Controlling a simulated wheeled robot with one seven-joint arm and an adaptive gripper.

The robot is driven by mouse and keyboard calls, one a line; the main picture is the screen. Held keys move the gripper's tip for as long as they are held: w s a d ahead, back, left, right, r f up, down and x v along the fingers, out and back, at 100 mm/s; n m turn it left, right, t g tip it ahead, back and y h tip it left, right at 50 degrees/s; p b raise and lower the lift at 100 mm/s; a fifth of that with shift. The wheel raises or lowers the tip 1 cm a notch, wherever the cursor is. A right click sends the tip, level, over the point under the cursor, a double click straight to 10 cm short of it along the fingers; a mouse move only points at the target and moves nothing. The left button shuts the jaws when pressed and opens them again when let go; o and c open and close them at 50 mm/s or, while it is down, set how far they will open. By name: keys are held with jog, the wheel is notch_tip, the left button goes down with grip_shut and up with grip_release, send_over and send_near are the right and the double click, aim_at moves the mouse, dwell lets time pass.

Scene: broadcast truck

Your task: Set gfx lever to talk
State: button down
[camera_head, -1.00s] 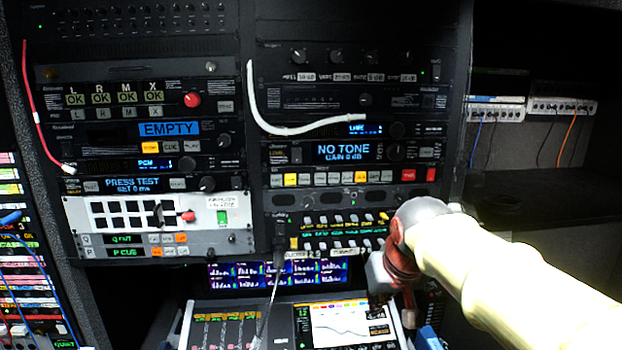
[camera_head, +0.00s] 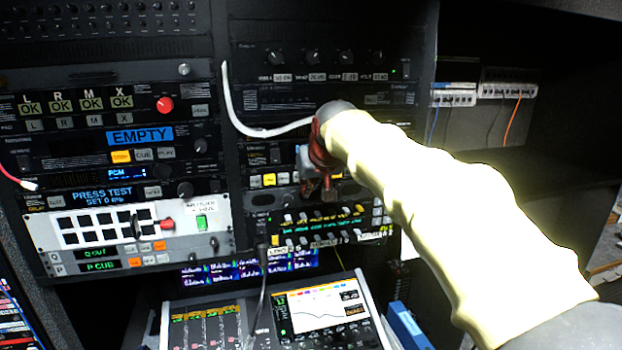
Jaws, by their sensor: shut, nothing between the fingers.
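A dark panel (camera_head: 262,236) with rows of small light toggle levers (camera_head: 302,217) and yellow and green lettering sits in the right rack, above the small meter screens. The labels are too small to tell which lever is gfx or how it is set. My gripper (camera_head: 318,194) is shut and empty, in front of the rack just above this panel. It and my pale arm hide the NO TONE unit and part of the row of buttons. I cannot tell whether the fingertips touch anything.
A white cable (camera_head: 233,112) hangs over the right rack, left of my gripper. A mixing console (camera_head: 262,318) with a screen stands below. A white panel (camera_head: 200,243) with black keys and a red lever is at left. A dark shelf recess (camera_head: 520,180) lies at right.

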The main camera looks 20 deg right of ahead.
aim_at(302, 214)
jog(key=x, duration=0.3)
jog(key=shift+w+d+f+p, duration=0.1)
jog(key=shift+w+f+p, duration=0.05)
jog(key=shift+p, duration=0.15)
jog(key=shift+s+f, duration=0.25)
jog(key=shift+f, duration=0.95)
jog(key=shift+w+f, duration=0.15)
jog(key=shift+f, duration=0.55)
jog(key=shift+f, duration=0.1)
